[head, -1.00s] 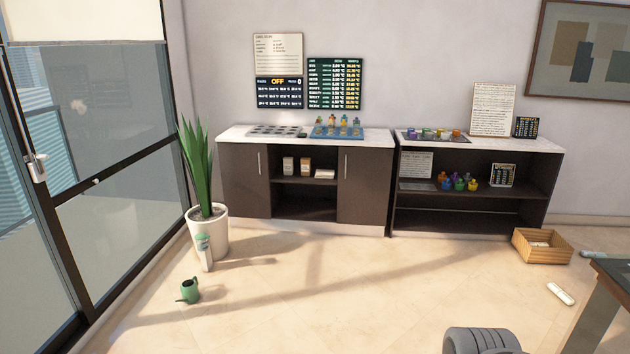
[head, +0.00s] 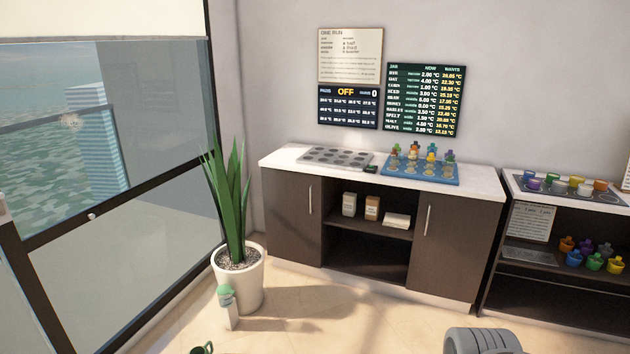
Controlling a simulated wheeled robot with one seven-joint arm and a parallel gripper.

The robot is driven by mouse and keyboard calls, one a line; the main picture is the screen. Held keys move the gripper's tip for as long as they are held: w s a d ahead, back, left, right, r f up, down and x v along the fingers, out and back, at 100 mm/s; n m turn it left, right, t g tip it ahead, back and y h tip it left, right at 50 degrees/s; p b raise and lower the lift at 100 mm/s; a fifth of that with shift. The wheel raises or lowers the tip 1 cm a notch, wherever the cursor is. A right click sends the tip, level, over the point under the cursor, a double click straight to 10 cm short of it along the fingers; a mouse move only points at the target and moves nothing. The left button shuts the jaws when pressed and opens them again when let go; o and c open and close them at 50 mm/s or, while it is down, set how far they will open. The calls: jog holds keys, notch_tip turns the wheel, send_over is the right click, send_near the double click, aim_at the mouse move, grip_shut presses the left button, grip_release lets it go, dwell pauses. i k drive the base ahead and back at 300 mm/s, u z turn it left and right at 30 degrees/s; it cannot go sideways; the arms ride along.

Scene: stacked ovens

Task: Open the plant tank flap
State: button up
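A tall plant (head: 232,210) with long green leaves stands in a white pot (head: 238,285) by the glass door.
Floor (head: 330,325) before the cabinet is clear.

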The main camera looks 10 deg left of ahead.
aim_at(224, 289)
jog(key=u, duration=0.55)
jog(key=i, duration=1.75)
jog(key=u, duration=1.65)
jog(key=i, duration=1.4)
jog(key=u, duration=0.6)
